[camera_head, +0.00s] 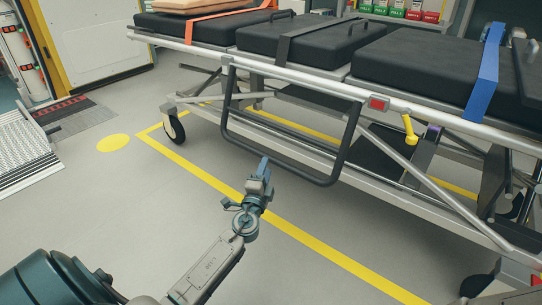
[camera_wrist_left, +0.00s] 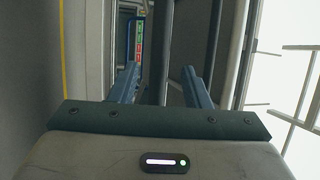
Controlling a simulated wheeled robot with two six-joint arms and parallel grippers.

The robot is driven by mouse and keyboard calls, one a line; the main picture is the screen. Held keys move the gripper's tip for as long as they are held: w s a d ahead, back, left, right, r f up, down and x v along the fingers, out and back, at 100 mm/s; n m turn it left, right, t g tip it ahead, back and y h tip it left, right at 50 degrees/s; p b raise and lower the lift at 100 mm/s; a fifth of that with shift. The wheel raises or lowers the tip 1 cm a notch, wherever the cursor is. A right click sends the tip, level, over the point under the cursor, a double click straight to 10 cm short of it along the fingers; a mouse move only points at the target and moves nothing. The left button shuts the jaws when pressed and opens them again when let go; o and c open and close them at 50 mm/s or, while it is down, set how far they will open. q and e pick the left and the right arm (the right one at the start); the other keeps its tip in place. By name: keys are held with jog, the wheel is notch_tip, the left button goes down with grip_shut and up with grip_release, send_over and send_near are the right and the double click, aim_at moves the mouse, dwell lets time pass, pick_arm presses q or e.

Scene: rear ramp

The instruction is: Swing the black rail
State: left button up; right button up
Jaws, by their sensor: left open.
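The black rail (camera_head: 347,140) is a U-shaped bar hanging down along the near side of the stretcher (camera_head: 290,72). Its two side legs run up to the stretcher frame, and its bottom bar lies low, above the floor. My left gripper (camera_head: 264,163) is at the middle of that bottom bar and overlaps it in the head view. In the left wrist view the two blue fingers (camera_wrist_left: 160,86) are apart, with a dark bar, apparently the black rail (camera_wrist_left: 159,45), in the gap between them. I cannot tell whether they touch it. My right gripper is not in view.
The stretcher carries black cushions, a blue strap (camera_head: 485,72) and a yellow lever (camera_head: 409,128). A caster wheel (camera_head: 174,128) stands at its left end. A metal ramp (camera_head: 22,150) is at the far left. The grey floor before the rail is clear, with a yellow line (camera_head: 290,228).

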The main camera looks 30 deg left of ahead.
pick_arm(q)
jog(key=x, duration=0.7)
jog(key=shift+w, duration=0.15)
grip_shut()
